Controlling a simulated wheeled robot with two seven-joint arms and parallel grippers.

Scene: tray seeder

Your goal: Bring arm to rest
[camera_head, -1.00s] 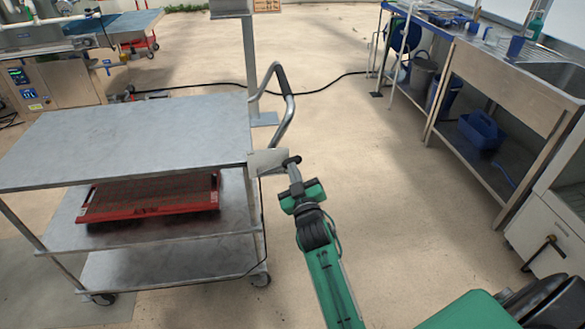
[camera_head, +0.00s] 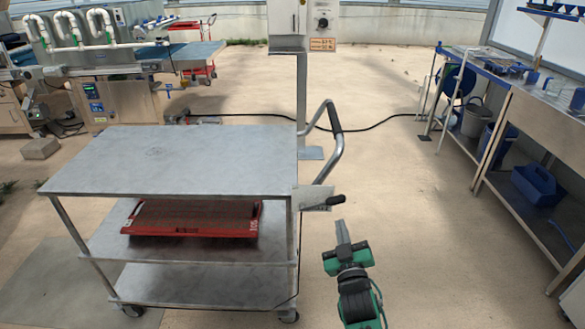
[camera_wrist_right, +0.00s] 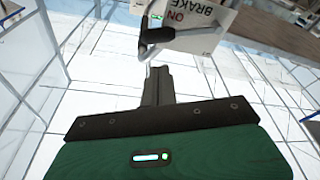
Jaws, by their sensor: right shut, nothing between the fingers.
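My right gripper (camera_head: 342,232) is at the lower middle of the head view, in front of the right end of a metal trolley (camera_head: 200,165). Its fingers are shut and hold nothing. In the right wrist view the closed fingers (camera_wrist_right: 156,85) point toward a black-ended lever (camera_wrist_right: 157,36) beside a plate with the words "ON" and "BRAKE" (camera_wrist_right: 200,22). In the head view the lever (camera_head: 335,200) sits just above the fingertips, with a gap between them. My left gripper is not in view.
A red tray (camera_head: 190,226) lies on the trolley's middle shelf. The trolley's curved handle (camera_head: 337,150) rises at its right end. A sink bench (camera_head: 510,140) with a blue caddy (camera_head: 538,184) below stands at right. A black cable crosses the open floor (camera_head: 400,200).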

